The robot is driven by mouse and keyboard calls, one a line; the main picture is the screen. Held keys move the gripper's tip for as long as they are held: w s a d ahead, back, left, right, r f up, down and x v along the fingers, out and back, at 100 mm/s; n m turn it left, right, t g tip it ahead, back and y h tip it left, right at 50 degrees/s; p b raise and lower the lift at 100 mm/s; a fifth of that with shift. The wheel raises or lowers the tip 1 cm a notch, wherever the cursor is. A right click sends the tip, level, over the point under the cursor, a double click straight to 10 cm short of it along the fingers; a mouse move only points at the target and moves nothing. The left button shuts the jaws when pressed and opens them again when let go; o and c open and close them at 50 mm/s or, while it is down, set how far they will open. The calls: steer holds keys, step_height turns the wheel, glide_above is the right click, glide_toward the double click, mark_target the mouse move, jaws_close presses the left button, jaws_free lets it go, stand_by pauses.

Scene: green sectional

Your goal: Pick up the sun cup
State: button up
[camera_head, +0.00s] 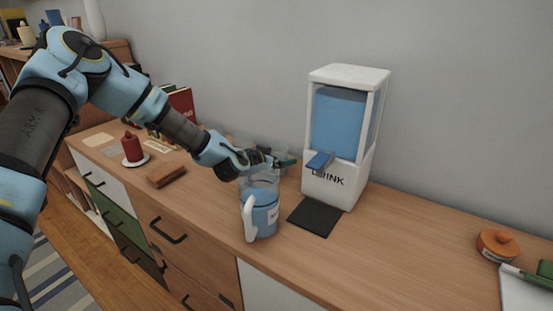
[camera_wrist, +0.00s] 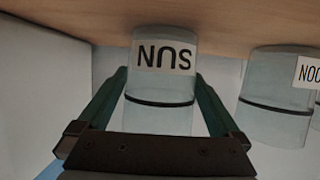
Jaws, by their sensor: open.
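The sun cup (camera_wrist: 162,85) is a clear cup with a dark band and a white label. In the wrist view it appears upside down, its label reading SUN when turned. My gripper (camera_wrist: 162,75) is open, with one dark green finger on each side of the cup. A narrow gap seems to show at the fingers, and I cannot tell whether they touch it. In the head view my gripper (camera_head: 275,159) is over the counter, behind a blue pitcher. Clear cups there are mostly hidden by my gripper, and I cannot tell which is the sun cup.
A second clear cup (camera_wrist: 275,100) with a partly cut-off label stands beside the sun cup. The blue pitcher (camera_head: 262,215) is in front of my gripper. A drink dispenser (camera_head: 340,135) and black mat (camera_head: 315,216) are to the right. A red candle (camera_head: 133,147) stands left.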

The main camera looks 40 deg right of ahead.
steer(key=shift+x, duration=0.85)
steer(key=c, duration=1.1)
steer(key=shift+r, duration=0.15)
